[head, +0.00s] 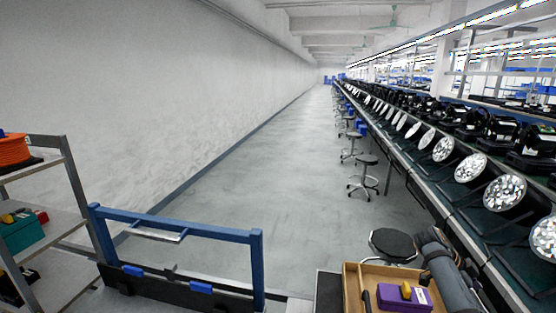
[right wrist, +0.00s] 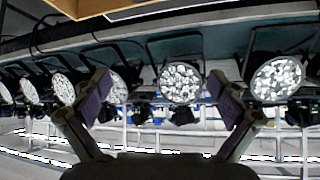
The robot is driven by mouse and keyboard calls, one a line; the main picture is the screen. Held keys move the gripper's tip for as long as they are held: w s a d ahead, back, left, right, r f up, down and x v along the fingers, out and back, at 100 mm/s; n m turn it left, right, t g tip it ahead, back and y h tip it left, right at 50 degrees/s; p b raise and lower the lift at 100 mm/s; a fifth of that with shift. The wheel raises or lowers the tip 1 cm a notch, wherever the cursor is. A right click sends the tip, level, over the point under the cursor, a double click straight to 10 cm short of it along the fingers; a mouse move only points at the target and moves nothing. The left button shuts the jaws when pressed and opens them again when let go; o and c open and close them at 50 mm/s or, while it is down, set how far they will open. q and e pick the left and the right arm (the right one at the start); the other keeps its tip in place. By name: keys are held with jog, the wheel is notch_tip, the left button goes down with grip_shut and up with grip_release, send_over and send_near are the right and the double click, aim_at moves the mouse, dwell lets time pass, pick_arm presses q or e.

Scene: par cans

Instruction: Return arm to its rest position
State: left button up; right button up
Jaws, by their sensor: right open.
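My right gripper (right wrist: 160,98) shows in the right wrist view with its two fingers spread wide apart. It is open and nothing is between the fingertips. Behind it is a row of par cans (right wrist: 181,83) with faceted round lenses, apart from the fingers as far as I can tell. In the head view the par cans (head: 504,192) stand in a long line on the workbench at the right. A grey arm part, which looks like mine, is at the lower right of the head view; its gripper is not clear there. My left gripper is in neither view.
A wooden tray (head: 350,290) with a purple box (head: 404,298) is at the lower right. A black stool (head: 393,244) stands beyond it. A blue frame cart (head: 180,222) and a shelf rack (head: 72,180) are at the left. The aisle floor (head: 250,170) is clear.

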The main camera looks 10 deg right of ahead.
jog(key=s+d+r+m+g+h, duration=0.1)
jog(key=s+d+r+m, duration=0.1)
jog(key=s+d+r, duration=0.45)
jog(key=s+d+r+m+g+h, duration=0.1)
jog(key=s+d+r+m+g, duration=0.15)
jog(key=d+r, duration=0.6)
jog(key=s+d+f+n+t+h, duration=0.1)
jog(key=s+d+f+n+t, duration=0.15)
jog(key=d+f+n, duration=0.6)
jog(key=s+d+f+n+t+h, duration=0.2)
jog(key=d+f+n+t, duration=0.15)
jog(key=f+n, duration=1.05)
jog(key=s+f+n+t+y, duration=0.3)
jog(key=s+f+n+t, duration=0.2)
jog(key=s+f+n, duration=0.8)
jog(key=s+a+f+m+g+y, duration=0.1)
jog(key=s+a+f+m+y, duration=0.2)
jog(key=a+f, duration=1.3)
jog(key=s+a+f+m+y, duration=0.25)
jog(key=s+a+f, duration=0.25)
jog(key=a+f, duration=1.05)
jog(key=s+a+f+y, duration=0.1)
jog(key=a+y, duration=0.2)
jog(key=a, duration=2.2)
jog(key=shift+f+y, duration=0.2)
jog(key=shift+y, duration=0.15)
jog(key=shift+a, duration=0.1)
